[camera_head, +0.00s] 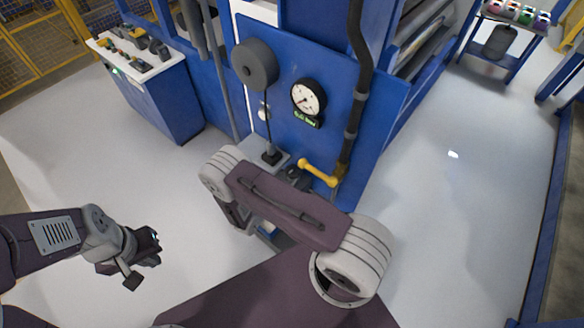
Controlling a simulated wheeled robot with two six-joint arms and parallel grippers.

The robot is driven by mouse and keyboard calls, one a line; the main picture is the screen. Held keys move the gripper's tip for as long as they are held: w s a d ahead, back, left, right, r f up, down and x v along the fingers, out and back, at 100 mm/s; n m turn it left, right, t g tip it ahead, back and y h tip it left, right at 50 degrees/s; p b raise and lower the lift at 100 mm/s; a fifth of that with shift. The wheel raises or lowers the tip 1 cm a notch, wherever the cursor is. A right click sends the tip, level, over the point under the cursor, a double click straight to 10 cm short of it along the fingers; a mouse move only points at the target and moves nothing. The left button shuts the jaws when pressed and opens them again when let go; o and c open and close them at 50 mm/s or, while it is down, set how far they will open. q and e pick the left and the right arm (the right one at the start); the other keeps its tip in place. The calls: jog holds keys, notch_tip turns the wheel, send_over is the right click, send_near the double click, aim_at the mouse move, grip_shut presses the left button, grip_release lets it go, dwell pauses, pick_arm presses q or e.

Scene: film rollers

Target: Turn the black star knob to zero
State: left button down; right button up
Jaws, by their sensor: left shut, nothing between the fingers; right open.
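A round white gauge (308,97) with a black rim is on the blue machine panel, with a small green-lit label (307,120) under it. Its reading is too small to make out. A small dark knob-like part (293,172) shows below the gauge, beside a yellow handle (318,173); I cannot tell whether it is the black star knob. My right arm reaches across the middle, in front of the machine's lower part. Its gripper is hidden behind its own arm links. My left gripper (146,262) is shut and empty, low at the left, over bare floor and well apart from the machine.
A dark grey disc (255,63) juts from the panel, with a thin rod below it. A black pipe (355,90) runs down the panel's right side. A blue cabinet (160,95) stands at the back left. Floor is clear right of the machine.

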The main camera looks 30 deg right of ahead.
aim_at(293, 170)
jog(key=p+x, duration=0.1)
jog(key=x, duration=0.5)
jog(key=shift+w+d+f+p, duration=0.1)
jog(key=shift+w+d+p, duration=0.05)
jog(key=shift+d+p, duration=0.2)
jog(key=shift+a, duration=0.1)
jog(key=shift+c, duration=0.7)
jog(key=c, duration=1)
jog(key=shift+o, duration=0.2)
jog(key=shift+n+t+p, duration=0.3)
jog(key=shift+n+t+y, duration=0.4)
jog(key=shift+y, duration=0.1)
jog(key=o, duration=1.1)
